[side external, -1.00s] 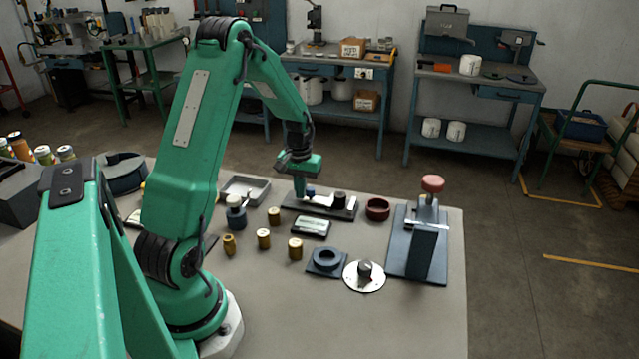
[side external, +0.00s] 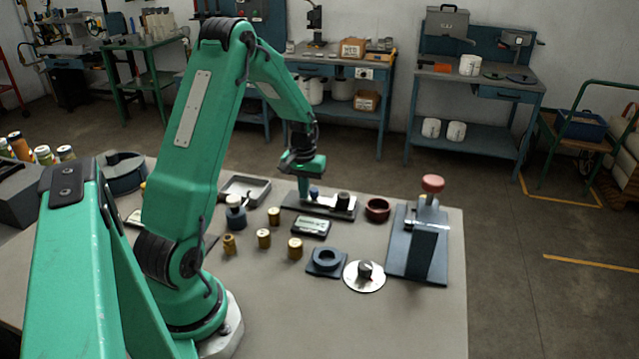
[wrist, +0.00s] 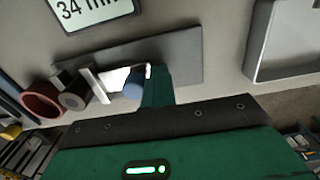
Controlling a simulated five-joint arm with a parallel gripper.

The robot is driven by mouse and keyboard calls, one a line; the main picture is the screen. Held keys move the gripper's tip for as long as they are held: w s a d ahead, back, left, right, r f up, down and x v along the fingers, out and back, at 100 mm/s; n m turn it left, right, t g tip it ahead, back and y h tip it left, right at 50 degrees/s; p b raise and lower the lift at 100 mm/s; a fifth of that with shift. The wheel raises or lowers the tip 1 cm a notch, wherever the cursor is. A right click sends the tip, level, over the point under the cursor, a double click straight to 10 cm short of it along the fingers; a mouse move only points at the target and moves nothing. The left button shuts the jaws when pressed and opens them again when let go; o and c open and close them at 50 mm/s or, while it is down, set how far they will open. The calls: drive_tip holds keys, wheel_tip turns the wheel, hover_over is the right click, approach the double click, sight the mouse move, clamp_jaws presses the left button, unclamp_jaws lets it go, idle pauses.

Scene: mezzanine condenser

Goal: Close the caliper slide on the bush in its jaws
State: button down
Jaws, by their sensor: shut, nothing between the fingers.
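The caliper is a long dark grey plate (wrist: 185,55) with a pale bright part and a blue knob (wrist: 133,88) on its slide; the knob also shows in the side view (side external: 314,192). The dark round bush (wrist: 72,101) stands toward the caliper's right end in the side view (side external: 343,200). A pale upright bar (wrist: 95,84) lies between bush and knob; I cannot tell whether the jaws touch the bush. My gripper (side external: 304,190) is shut and empty, pointing down just left of the knob. Its green fingers (wrist: 157,86) appear against or very close to the knob.
A red-brown ring (side external: 377,209) is right of the caliper, and a press stand (side external: 425,245) beyond it. The display block (side external: 311,227) and several brass bushes (side external: 295,248) lie in front. A grey tray (side external: 246,188) is left.

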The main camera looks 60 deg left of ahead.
drive_tip(key=shift+s, duration=0.1)
idle(0.6)
drive_tip(key=shift+s+a, duration=0.25)
drive_tip(key=shift+a, duration=0.05)
drive_tip(key=shift+a, duration=0.1)
drive_tip(key=shift+r, duration=0.1)
wheel_tip(320, 180, up, 7)
idle(1.2)
